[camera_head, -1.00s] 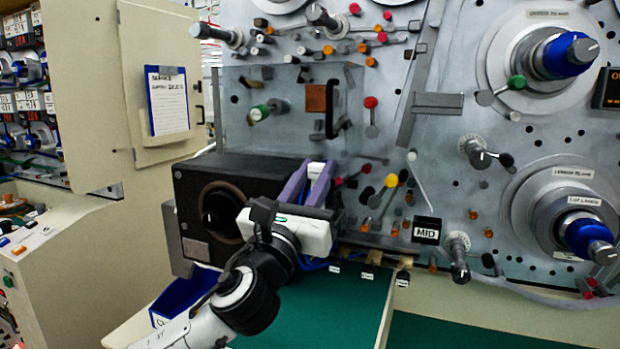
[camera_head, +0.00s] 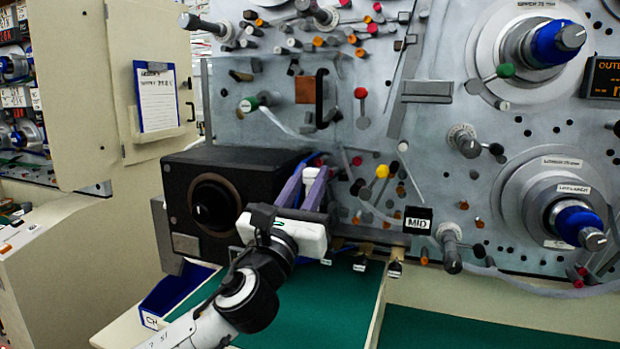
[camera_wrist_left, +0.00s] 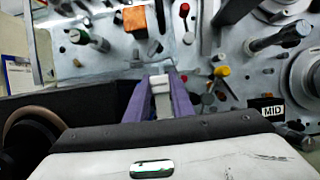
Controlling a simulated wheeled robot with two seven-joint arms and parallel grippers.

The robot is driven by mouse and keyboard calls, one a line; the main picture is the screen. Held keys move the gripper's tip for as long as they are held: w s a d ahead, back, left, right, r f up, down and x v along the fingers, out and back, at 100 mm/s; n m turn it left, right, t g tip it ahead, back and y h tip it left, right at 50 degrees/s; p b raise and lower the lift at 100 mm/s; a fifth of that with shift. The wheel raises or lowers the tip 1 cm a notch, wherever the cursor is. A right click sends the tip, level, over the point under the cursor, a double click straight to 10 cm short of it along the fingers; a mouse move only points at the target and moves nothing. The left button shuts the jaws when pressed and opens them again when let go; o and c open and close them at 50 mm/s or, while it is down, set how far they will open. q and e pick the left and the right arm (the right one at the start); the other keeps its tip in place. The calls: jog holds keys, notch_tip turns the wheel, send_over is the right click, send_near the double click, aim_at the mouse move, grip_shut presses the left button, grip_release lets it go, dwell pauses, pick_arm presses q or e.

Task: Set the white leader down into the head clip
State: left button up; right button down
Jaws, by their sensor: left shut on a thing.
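My left gripper (camera_head: 308,174), with purple fingers, is shut on a small white piece (camera_head: 313,163) that looks like the white leader's end. In the left wrist view the white piece (camera_wrist_left: 157,82) sits between the fingertips of my left gripper (camera_wrist_left: 158,78). A pale strip (camera_head: 283,124) runs down to the right from beside a green-ended post; I cannot tell whether it joins the held piece. The gripper is at the right of a black box with a round opening (camera_head: 212,203), in front of the grey panel. I cannot pick out the head clip. My right gripper is not in view.
A clear cover with a black handle (camera_head: 320,98) stands above the box. Several coloured knobs and posts, including a yellow one (camera_head: 382,171), crowd the panel to the right. A MID label (camera_head: 418,220) is lower right. A blue bin (camera_head: 175,292) and green mat (camera_head: 325,300) lie below.

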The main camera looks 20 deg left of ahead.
pick_arm(q)
jog(key=o, duration=0.9)
jog(key=shift+c, duration=0.2)
jog(key=b+v, duration=0.2)
jog(key=v, duration=0.8)
jog(key=shift+s, duration=0.2)
jog(key=shift+f, duration=0.1)
